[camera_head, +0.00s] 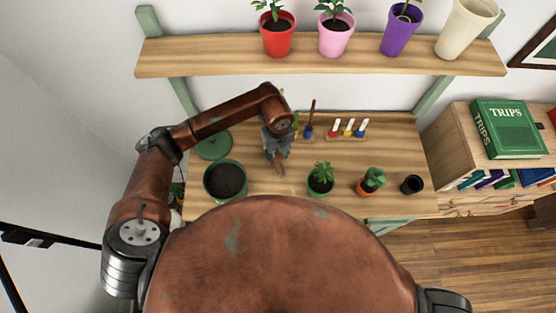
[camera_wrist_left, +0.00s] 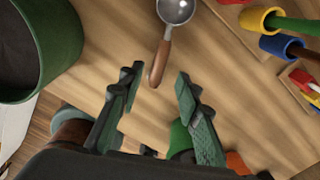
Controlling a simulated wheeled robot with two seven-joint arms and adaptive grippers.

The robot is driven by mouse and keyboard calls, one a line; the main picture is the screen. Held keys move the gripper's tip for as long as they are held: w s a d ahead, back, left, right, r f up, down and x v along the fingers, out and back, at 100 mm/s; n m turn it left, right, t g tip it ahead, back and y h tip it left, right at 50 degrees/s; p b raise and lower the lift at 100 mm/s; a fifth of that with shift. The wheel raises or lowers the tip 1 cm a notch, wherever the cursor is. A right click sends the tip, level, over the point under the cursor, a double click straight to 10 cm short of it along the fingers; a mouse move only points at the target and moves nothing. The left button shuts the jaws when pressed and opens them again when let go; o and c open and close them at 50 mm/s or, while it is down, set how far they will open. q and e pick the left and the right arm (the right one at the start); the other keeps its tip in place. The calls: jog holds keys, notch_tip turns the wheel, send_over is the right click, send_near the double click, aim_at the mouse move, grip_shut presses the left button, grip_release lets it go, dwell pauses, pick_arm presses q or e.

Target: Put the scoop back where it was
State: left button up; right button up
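The scoop (camera_wrist_left: 159,62) lies on the wooden tabletop in the left wrist view, with a metal bowl at the top edge and a brown handle pointing down toward my left gripper (camera_wrist_left: 157,76). The gripper's two fingers are spread apart, with the handle's end between the tips in the picture and a gap on each side. In the head view, my left gripper (camera_head: 276,147) is over the middle of the table (camera_head: 400,152), and most of the scoop is hidden or hard to tell from it. My right gripper is not in view.
A dark soil pot (camera_head: 225,181) stands left of the gripper. Small plants (camera_head: 321,178), (camera_head: 372,180) and a black cup (camera_head: 412,185) line the front. A shelf (camera_head: 330,58) hangs above.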

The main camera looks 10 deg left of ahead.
aim_at(278, 163)
pick_arm(q)
jog(key=shift+r, duration=2.1)
